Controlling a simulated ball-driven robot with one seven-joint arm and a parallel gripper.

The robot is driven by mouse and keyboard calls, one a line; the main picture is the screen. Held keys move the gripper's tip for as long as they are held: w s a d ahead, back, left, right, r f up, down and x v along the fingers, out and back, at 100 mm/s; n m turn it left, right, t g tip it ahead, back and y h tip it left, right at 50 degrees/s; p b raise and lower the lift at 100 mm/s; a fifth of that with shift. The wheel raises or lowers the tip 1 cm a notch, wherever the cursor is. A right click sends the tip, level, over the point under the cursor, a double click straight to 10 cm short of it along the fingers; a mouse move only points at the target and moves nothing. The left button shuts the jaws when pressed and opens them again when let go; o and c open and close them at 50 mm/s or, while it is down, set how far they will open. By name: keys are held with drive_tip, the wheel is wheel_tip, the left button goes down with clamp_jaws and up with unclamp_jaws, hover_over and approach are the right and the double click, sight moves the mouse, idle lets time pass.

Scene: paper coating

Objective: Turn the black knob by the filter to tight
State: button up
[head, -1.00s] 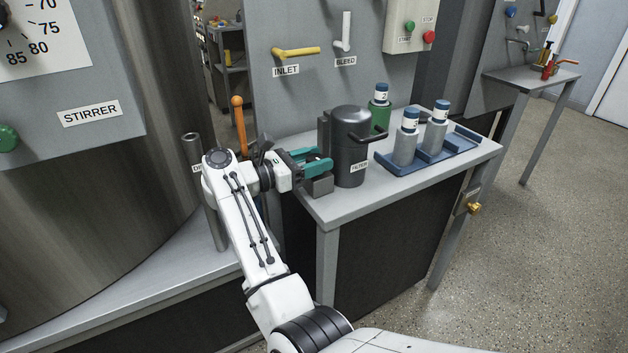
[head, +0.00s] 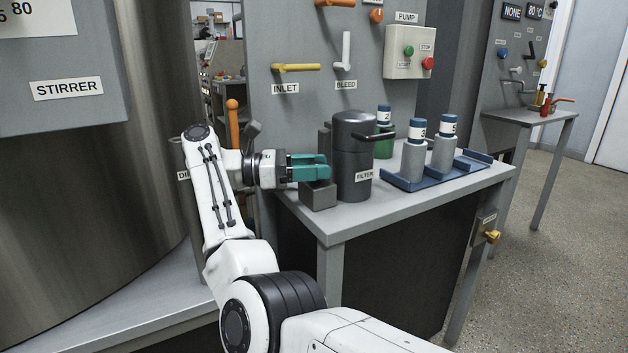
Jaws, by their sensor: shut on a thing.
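The filter (head: 355,150) is a dark grey cylinder with a lid and a black side handle (head: 382,136). It stands upright on the grey bench. A small grey block (head: 318,195) sits at its left foot. My gripper (head: 322,168) reaches in from the left, just above this block and beside the filter. Its teal fingers are closed together on the black knob, which they hide almost wholly. I cannot see which way the knob points.
The INLET (head: 297,67) and BLEED (head: 346,50) handles are on the panel behind. An orange lever (head: 233,125) rises behind my arm.

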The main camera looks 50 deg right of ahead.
idle(0.5)
drive_tip(key=o, duration=0.7)
drive_tip(key=shift+r, duration=0.1)
drive_tip(key=shift+r, duration=0.4)
wheel_tip(320, 180, up, 3)
drive_tip(key=shift+d+f+p, duration=0.1)
drive_tip(key=shift+p, duration=0.7)
drive_tip(key=s+a+r+p, duration=0.3)
drive_tip(key=s+r, duration=0.6)
drive_tip(key=s, duration=0.4)
drive_tip(key=shift+s+a+p, duration=0.25)
drive_tip(key=shift+a+p, duration=0.1)
drive_tip(key=shift+a, duration=0.15)
drive_tip(key=shift+r, duration=0.1)
